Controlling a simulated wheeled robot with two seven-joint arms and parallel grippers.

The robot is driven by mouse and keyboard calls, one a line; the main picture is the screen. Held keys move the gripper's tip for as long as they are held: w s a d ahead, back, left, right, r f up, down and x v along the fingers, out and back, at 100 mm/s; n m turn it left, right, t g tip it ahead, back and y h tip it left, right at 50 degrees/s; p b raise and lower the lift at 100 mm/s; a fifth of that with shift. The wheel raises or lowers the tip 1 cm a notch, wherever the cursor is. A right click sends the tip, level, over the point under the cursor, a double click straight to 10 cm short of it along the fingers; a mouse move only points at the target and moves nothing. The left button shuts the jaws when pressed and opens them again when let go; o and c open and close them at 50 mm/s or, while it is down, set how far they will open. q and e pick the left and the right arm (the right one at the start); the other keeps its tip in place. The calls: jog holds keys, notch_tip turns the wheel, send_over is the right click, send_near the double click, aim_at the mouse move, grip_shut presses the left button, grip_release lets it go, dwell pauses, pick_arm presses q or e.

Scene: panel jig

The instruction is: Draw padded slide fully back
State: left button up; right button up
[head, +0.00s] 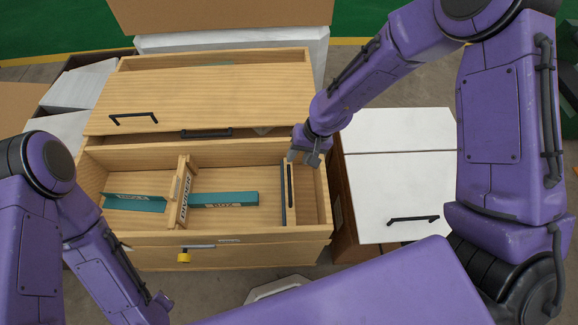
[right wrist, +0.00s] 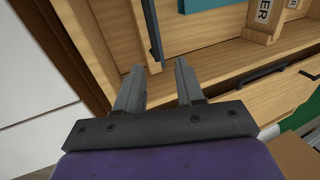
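The padded slide appears to be the upright wooden panel with dark strips (head: 288,195) near the right end of the open wooden drawer; no label on it is readable. My right gripper (head: 305,158) is over the far end of this panel, near the drawer's back right corner. In the right wrist view its two fingers (right wrist: 158,88) are apart with nothing between them. A dark strip (right wrist: 152,32) on wood lies just beyond the fingertips; I cannot tell whether they touch it. My left arm shows at lower left, but its gripper is out of view.
A wooden divider (head: 183,195) crosses the drawer further left. Teal pieces (head: 225,199) lie on the drawer floor on both sides of it. A white cabinet (head: 395,175) stands at right.

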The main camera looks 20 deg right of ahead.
aim_at(290, 181)
jog(key=x, duration=0.3)
jog(key=s+x, duration=0.1)
jog(key=x, duration=0.2)
jog(key=s+x, duration=0.1)
jog(key=x, duration=0.2)
jog(key=shift+d+f, duration=0.2)
jog(key=shift+s+a+f, duration=0.1)
jog(key=shift+a+f, duration=0.05)
jog(key=shift+f, duration=0.1)
grip_shut()
dwell(0.8)
